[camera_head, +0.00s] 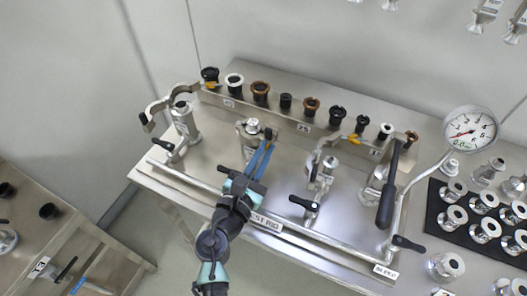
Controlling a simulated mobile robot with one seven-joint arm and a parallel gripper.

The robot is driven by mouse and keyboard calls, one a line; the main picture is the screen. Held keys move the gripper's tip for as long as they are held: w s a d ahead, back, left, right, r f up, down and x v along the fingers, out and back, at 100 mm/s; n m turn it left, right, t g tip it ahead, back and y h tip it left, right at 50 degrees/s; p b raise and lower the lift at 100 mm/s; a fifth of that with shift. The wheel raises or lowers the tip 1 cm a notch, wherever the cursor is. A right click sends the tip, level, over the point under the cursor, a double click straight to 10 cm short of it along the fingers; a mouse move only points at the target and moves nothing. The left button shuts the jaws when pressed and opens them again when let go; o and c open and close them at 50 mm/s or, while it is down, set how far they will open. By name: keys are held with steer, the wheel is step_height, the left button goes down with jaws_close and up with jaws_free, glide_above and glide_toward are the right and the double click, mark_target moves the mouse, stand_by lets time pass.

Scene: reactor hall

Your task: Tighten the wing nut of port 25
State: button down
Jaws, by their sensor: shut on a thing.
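My gripper (267,140) reaches over the front of the steel bench rig, with its blue fingers at a clamped port (252,127). The fingers are shut at the right side of that port's clamp, on what looks like its wing nut (269,132); the fingers hide most of the nut. A label reading 25 (303,127) is on the back rail, to the right of this port. I cannot tell from the picture alone which port the label marks.
An open clamp stands at the left port (184,120). To the right are another clamped port (325,168) and a long black-handled lever (387,200). Several black, white and brown fittings line the rail. A gauge (470,132) and a black mat (437,212) are at far right.

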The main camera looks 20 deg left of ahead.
steer(key=shift+f+m+b, duration=0.65)
steer(key=shift+m+b, duration=3.35)
steer(key=shift+m, duration=0.85)
steer(key=shift+f+m+b, duration=0.6)
steer(key=shift+m+b, duration=3.4)
steer(key=shift+m, duration=0.8)
steer(key=shift+f+m+b, duration=0.65)
steer(key=shift+m+b, duration=3.35)
steer(key=shift+m, duration=0.85)
steer(key=shift+r, duration=0.1)
steer(key=c, duration=1)
jaws_free()
